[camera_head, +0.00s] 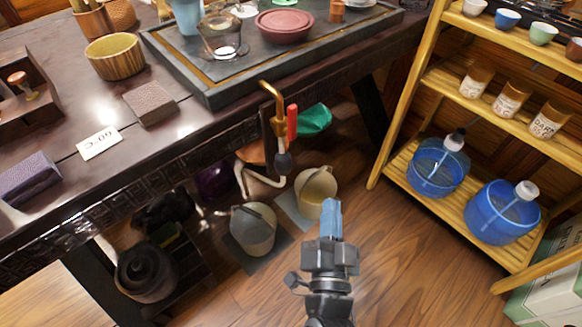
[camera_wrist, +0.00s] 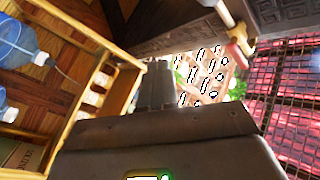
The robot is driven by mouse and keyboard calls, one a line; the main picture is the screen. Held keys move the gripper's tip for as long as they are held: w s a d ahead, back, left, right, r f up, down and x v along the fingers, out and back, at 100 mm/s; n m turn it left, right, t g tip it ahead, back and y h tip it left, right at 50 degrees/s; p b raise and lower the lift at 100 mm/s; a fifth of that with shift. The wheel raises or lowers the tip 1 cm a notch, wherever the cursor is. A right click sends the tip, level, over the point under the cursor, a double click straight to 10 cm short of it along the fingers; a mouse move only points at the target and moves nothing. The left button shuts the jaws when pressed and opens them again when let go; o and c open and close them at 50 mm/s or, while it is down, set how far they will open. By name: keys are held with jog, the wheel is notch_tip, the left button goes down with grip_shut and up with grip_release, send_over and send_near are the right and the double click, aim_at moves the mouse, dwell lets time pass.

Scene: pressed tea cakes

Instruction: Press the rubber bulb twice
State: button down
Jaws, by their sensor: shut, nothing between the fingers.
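My gripper (camera_head: 330,212) is shut and empty, in front of the table, lower in the picture and to the right of the bulb. A gap shows between them. In the wrist view my gripper (camera_wrist: 157,68) shows as dark fingers held together, pointing away from the camera. I cannot make out the bulb surely in that view.
Two pale buckets (camera_head: 254,228) (camera_head: 316,190) stand on the floor under the table. A wooden shelf rack (camera_head: 413,110) at the right holds cups, jars and two blue water bottles (camera_head: 436,168) (camera_head: 502,212). The dark table (camera_head: 75,85) carries a tea tray (camera_head: 215,97).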

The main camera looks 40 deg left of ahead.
aim_at(294, 165)
jog(key=a+p, duration=0.1)
jog(key=a, duration=0.7)
jog(key=shift+w+a, duration=0.2)
jog(key=shift+w, duration=0.15)
jog(key=shift+a, duration=0.1)
dwell(1.7)
jog(key=shift+a, duration=0.35)
jog(key=shift+a, duration=0.7)
dwell(0.8)
jog(key=shift+d+p, duration=0.15)
jog(key=shift+p, duration=0.15)
jog(key=shift+d, duration=0.95)
jog(key=shift+d, duration=0.1)
jog(key=shift+s+d, duration=0.15)
jog(key=shift+d, duration=1.05)
jog(key=shift+s+d, duration=0.1)
jog(key=shift+d, duration=1.1)
